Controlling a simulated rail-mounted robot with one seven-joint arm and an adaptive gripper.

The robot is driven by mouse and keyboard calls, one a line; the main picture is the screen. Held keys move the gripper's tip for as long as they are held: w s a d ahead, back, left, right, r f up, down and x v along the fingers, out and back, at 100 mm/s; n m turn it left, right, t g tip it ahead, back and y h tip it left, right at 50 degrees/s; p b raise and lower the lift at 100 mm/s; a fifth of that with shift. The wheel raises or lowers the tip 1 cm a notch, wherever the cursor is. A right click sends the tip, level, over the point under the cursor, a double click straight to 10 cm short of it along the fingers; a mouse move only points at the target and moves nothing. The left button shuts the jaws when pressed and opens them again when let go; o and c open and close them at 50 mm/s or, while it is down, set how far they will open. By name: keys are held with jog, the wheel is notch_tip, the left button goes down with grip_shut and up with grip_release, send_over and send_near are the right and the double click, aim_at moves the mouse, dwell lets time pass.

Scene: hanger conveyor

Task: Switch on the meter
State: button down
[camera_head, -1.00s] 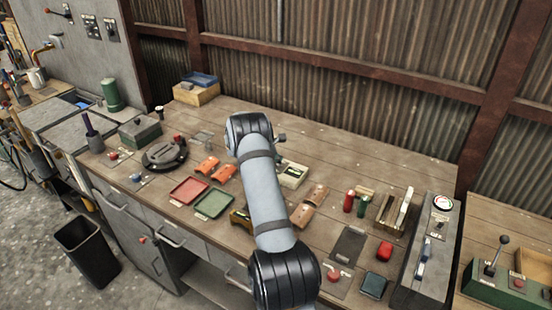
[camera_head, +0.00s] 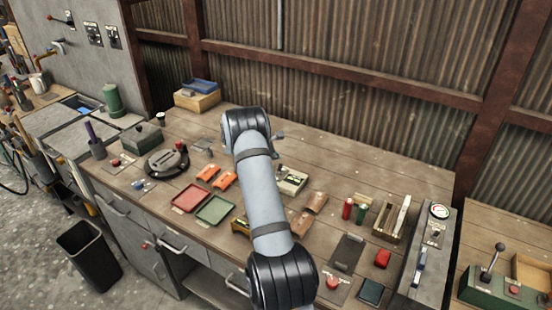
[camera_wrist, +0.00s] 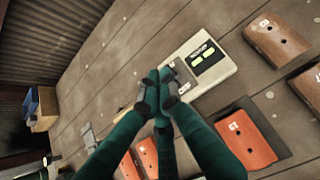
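The meter is a pale, boxy device (camera_head: 292,181) with a dark panel, lying on the workbench just right of my arm in the head view. In the wrist view the meter (camera_wrist: 222,80) lies just beyond my fingertips, and its black panel carries two yellow-green patches. My gripper (camera_wrist: 163,88) has dark green fingers with grey tips, drawn together with nothing visible between them. The tips overlap the meter's near left edge in the picture; I cannot tell whether they touch it. The gripper is not clearly visible in the head view.
Orange blocks (camera_wrist: 245,140) lie close to the meter, and brown blocks (camera_wrist: 276,40) are beyond it. Red (camera_head: 190,197) and green (camera_head: 214,209) trays lie left of my arm. A grey box with a round gauge (camera_head: 439,211) stands at right. The bench's back is mostly clear.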

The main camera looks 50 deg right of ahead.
jog(key=r, duration=0.1)
jog(key=a+r+p, duration=0.1)
jog(key=r, duration=0.1)
jog(key=a+r+p, duration=0.1)
jog(key=r, duration=0.1)
jog(key=shift+s+r, duration=0.15)
jog(key=shift+s, duration=0.1)
